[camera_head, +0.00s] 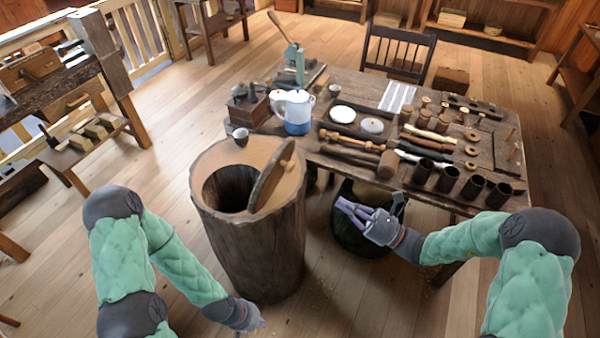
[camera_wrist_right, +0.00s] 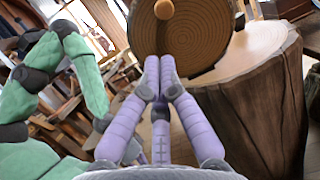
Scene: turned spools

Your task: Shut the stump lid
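The stump (camera_head: 250,250) is a tall bark-sided wooden container with a dark round opening in its top. Its lid (camera_head: 270,180) is open, standing tilted up on edge at the right of the opening. In the right wrist view the lid (camera_wrist_right: 190,40) shows as a ringed wooden disc with a round knob (camera_wrist_right: 164,9), beside the stump top (camera_wrist_right: 250,50). My right gripper (camera_head: 345,206) is right of the stump, apart from the lid; its purple fingers (camera_wrist_right: 160,65) meet at the tips with nothing visible between them. My left gripper (camera_head: 258,324) is low in front of the stump; its fingers are barely visible.
A workbench (camera_head: 505,145) behind and right holds a blue-white jug (camera_head: 297,115), several dark cups and turned tools. A small cup (camera_head: 241,136) sits at the stump top's back edge. A dark bin (camera_head: 355,240) stands under the bench. Floor left of the stump is clear.

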